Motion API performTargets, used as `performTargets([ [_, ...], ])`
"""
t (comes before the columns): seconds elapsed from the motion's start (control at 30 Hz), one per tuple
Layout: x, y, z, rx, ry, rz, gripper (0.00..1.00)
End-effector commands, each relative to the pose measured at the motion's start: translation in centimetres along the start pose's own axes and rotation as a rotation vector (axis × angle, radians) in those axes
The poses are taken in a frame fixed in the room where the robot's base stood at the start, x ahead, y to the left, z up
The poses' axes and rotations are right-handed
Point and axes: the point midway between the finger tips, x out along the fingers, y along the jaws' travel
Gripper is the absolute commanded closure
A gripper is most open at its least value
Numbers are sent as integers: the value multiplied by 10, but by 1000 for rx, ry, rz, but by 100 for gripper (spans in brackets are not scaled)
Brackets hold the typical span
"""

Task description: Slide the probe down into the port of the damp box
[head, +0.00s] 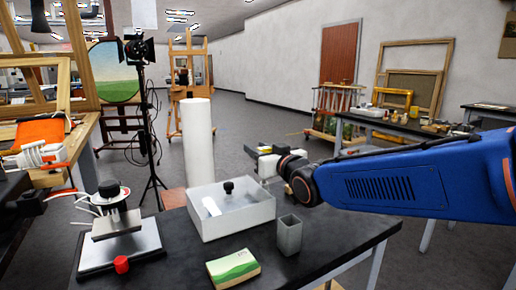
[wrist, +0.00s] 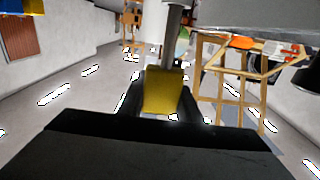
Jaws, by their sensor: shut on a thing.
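The damp box appears to be the pale, translucent box (head: 245,222) on the black table in the head view. A black knob (head: 228,187) and a small white piece (head: 211,207) show at its top; I cannot tell which part is the port. My gripper (head: 263,151) is above and behind the box's right side, apart from it. In the wrist view my gripper (wrist: 162,100) is shut on the probe's yellow grip (wrist: 163,88). A grey rod (wrist: 173,35) extends from the grip towards the picture's top. Its far end is not clear.
A tall white cylinder (head: 197,140) stands behind the box. A grey square cup (head: 289,236) stands to its right and a green booklet (head: 233,268) lies in front. A knobbed metal device (head: 118,235) and a red cap (head: 121,264) are at left.

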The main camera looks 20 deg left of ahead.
Motion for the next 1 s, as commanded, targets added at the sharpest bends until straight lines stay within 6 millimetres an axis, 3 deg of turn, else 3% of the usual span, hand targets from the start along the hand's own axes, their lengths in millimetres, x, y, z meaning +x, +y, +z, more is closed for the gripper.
performTargets([
  [1.0,0,0,20,1,-1,0,91],
])
